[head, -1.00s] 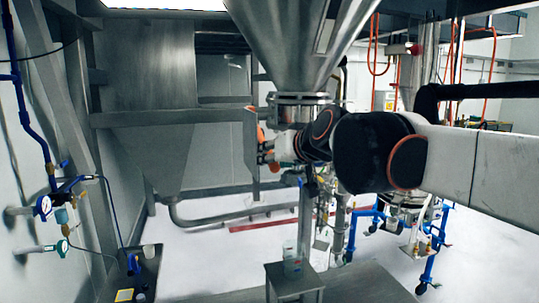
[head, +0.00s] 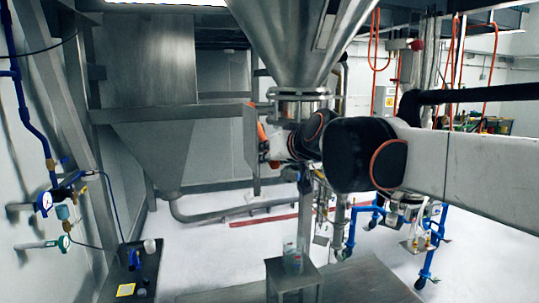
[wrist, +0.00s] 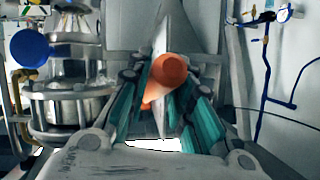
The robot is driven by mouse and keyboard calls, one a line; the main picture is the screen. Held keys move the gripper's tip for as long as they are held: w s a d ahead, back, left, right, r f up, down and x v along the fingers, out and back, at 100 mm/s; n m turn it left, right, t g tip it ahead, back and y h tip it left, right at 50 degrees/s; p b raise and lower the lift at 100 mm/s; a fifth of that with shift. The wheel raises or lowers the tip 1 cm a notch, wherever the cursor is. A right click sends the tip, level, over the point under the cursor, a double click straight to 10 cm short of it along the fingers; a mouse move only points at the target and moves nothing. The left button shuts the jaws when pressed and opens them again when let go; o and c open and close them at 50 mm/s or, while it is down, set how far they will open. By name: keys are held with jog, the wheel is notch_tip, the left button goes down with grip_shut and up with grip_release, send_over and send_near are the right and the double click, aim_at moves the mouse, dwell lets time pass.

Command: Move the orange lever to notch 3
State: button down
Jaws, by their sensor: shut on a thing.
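The orange lever (wrist: 168,74) stands between the fingers of my gripper (wrist: 160,105) in the wrist view. My gripper is shut on it, with a teal pad on each side. A thin upright metal plate shows beside the lever. In the head view a sliver of the orange lever (head: 262,131) shows left of the hopper's outlet, and my arm hides much of the rest. My gripper (head: 266,150) is small and partly hidden there. I cannot read any notch numbers.
A steel hopper cone (head: 292,40) narrows to a flanged outlet (head: 300,95) just above my wrist. A bottle stands on a small steel stand (head: 290,275) below. Gauges and blue pipes (head: 45,203) line the left wall.

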jog(key=f+b, duration=0.1)
jog(key=w+f+t+b, duration=0.1)
jog(key=b, duration=0.1)
jog(key=shift+w+a+f+y, duration=0.1)
jog(key=shift+a+f+y, duration=0.1)
jog(key=shift+f+y, duration=0.15)
jog(key=c, duration=1.4)
grip_release()
jog(key=v, duration=1.2)
jog(key=shift+a+f, duration=0.1)
jog(key=shift+f, duration=0.1)
